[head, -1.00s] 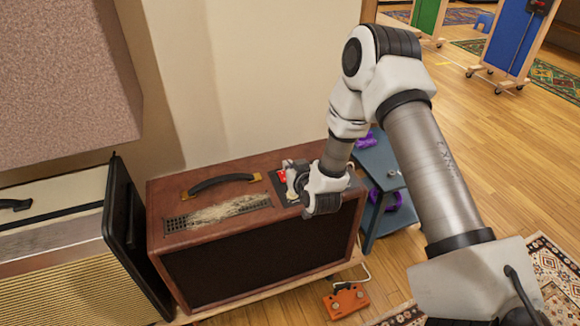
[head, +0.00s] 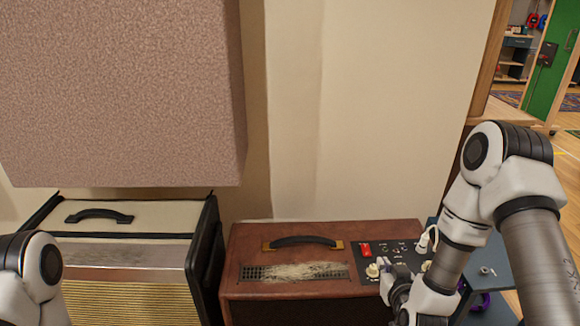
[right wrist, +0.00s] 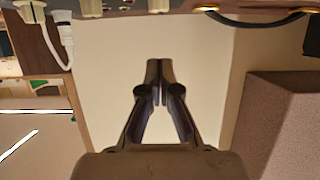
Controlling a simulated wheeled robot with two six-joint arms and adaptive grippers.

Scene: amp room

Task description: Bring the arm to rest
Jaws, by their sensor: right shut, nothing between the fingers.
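My right gripper (head: 390,284) is over the right part of the brown amplifier (head: 290,238), by its black control panel (head: 385,251). In the right wrist view its fingers (right wrist: 158,70) are together and hold nothing, with a plain wall behind them. In the head view I cannot tell whether it touches the panel. The panel has a red switch (head: 366,249), pale knobs and a white plug (head: 428,238). A joint of my left arm shows at the lower left edge. My left gripper is out of the picture.
A cream amplifier (head: 140,215) with a black side stands left of the brown one. A large pinkish padded panel (head: 120,90) hangs above it. A blue-grey stand (head: 490,262) is right of the brown amplifier. A green board (head: 552,60) stands farther off on wooden floor.

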